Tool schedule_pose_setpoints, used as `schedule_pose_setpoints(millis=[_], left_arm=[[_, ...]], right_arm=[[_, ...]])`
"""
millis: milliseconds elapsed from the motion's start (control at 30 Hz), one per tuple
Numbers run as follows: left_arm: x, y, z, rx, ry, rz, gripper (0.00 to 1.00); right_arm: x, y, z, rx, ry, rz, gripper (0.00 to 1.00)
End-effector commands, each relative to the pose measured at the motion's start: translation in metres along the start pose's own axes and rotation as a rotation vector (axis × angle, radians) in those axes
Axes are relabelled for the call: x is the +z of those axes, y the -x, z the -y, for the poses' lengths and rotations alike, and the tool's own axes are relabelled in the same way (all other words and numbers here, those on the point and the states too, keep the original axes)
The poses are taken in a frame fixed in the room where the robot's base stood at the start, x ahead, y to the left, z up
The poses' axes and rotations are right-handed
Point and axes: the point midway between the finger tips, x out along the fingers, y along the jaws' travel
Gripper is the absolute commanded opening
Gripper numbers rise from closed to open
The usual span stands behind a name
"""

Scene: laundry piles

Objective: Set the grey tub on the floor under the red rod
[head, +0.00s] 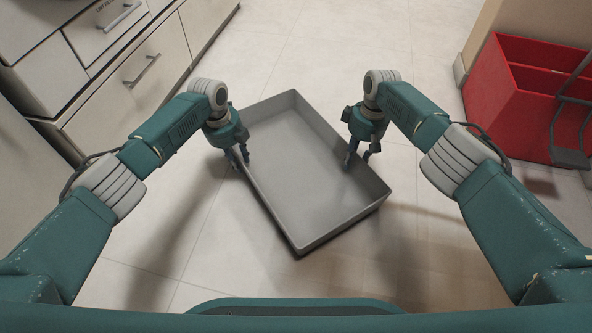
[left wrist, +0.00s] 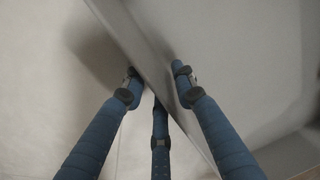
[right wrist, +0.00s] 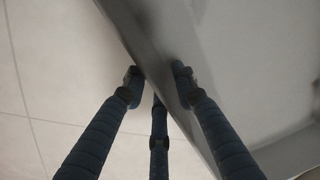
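The grey tub (head: 300,165) is a shallow, empty rectangular tray, turned at an angle between my two arms. My left gripper (head: 239,155) is at its left long wall, with fingers on both sides of the wall; the wall (left wrist: 150,60) runs between them in the left wrist view. My right gripper (head: 361,154) straddles the right long wall the same way, and the wall (right wrist: 155,65) shows between its fingers in the right wrist view. Both look closed on the wall. I cannot tell how high the tub is above the floor. I see no red rod.
White drawer cabinets (head: 140,75) with metal handles stand at the upper left. A red open box (head: 505,115) stands at the right, with a dark metal object (head: 572,157) beside it. Pale tiled floor (head: 340,35) is clear behind the tub and around it.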

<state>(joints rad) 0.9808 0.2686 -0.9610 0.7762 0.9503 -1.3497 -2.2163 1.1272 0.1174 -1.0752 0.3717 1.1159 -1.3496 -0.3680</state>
Motion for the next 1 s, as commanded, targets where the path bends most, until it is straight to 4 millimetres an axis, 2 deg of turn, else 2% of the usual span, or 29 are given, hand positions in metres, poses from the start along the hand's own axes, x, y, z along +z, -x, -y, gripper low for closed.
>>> schedule_pose_setpoints(millis=[400, 533, 767, 867, 1000], left_arm=[[0.002, 0.081, 0.0, -0.002, 0.0, 0.004, 0.27], [0.002, 0.101, -0.001, -0.001, 0.001, 0.004, 0.27], [0.001, 0.116, -0.001, 0.0, 0.002, 0.002, 0.27], [0.001, 0.116, -0.001, 0.001, 0.002, 0.002, 0.27], [0.001, 0.116, -0.001, 0.001, 0.001, 0.002, 0.27]], right_arm=[[0.0, 0.0, 0.001, -0.001, 0.001, -0.001, 0.27], [0.0, 0.0, 0.001, -0.001, 0.001, -0.001, 0.27], [-0.001, 0.004, 0.0, -0.002, 0.001, -0.001, 0.27], [-0.001, 0.012, 0.0, -0.002, 0.003, -0.002, 0.27], [-0.001, 0.036, -0.001, 0.001, 0.003, -0.005, 0.27]])
